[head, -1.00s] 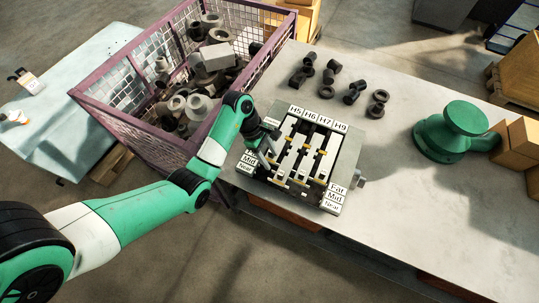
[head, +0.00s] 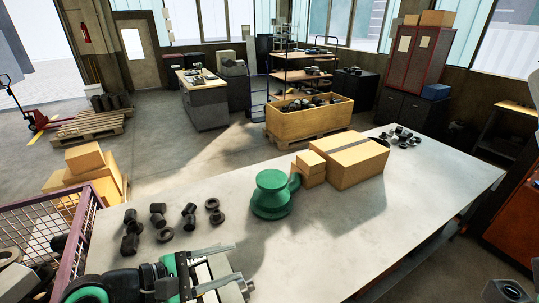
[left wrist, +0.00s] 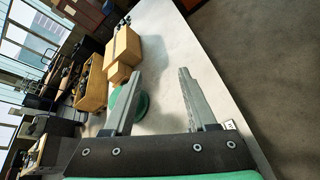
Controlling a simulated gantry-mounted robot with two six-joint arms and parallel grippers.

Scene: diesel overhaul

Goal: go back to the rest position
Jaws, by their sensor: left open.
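My left gripper (head: 236,262) is at the bottom left of the head view, raised above the near left part of the workbench (head: 330,225). Its two grey fingers point right and are apart, with nothing between them. In the left wrist view the same fingers (left wrist: 158,74) are spread and empty. The labelled fixture is mostly hidden behind the gripper or out of the head view. A white label (left wrist: 229,125) shows beside the right finger in the left wrist view. My right gripper is not seen.
Several dark cylinders and rings (head: 190,210) lie on the bench. A green pedestal-like part (head: 271,193) stands right of them, near cardboard boxes (head: 346,162). A purple-framed mesh bin (head: 92,215) is at the left. The bench's right half is largely clear.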

